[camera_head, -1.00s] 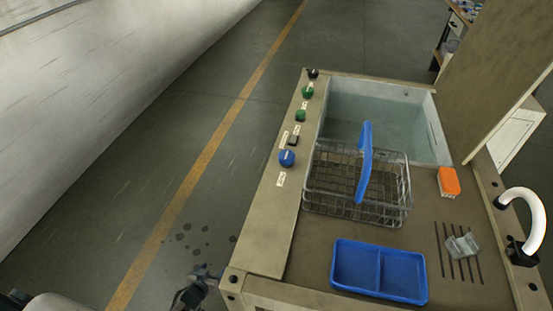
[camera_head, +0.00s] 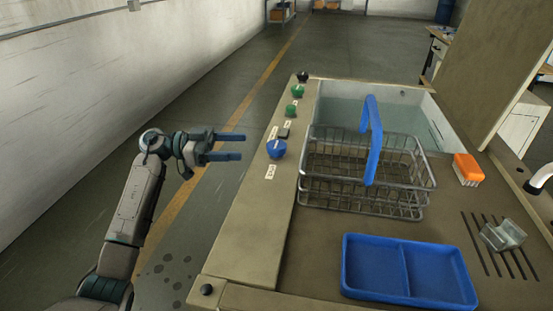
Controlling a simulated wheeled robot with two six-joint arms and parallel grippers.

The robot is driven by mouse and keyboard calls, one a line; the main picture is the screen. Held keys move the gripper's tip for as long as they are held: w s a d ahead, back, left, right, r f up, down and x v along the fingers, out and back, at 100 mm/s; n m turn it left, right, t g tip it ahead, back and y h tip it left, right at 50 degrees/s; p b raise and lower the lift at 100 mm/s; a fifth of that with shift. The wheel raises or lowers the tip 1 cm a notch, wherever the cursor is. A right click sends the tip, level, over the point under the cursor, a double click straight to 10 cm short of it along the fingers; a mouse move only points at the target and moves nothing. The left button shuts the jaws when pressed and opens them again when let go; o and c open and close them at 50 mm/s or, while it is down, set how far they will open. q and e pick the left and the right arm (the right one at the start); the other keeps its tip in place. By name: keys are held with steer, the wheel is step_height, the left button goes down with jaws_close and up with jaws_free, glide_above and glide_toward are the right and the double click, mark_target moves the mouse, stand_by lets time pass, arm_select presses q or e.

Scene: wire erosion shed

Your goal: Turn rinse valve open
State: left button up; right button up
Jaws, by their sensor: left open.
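Two green knobs (camera_head: 291,111) and a black knob (camera_head: 303,77) lie farther back on the same strip. Which one is the rinse valve I cannot read. My left gripper (camera_head: 243,147) is open and empty, to the left of the blue knob and apart from it, its fingers pointing right. My right gripper is not in view.
A wire basket (camera_head: 335,190) with a blue handle stands by the water tank (camera_head: 340,108). A blue two-part tray (camera_head: 400,302), an orange brush (camera_head: 468,169), a metal block (camera_head: 503,236) and a white spout (camera_head: 540,178) are to the right. Floor left of the station is free.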

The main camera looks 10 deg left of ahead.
mark_target(277, 144)
arm_select(q)
steer(key=d, duration=0.3)
steer(key=w+d, duration=0.1)
steer(key=d, duration=0.6)
steer(key=shift+w+d, duration=0.35)
steer(key=c, duration=1)
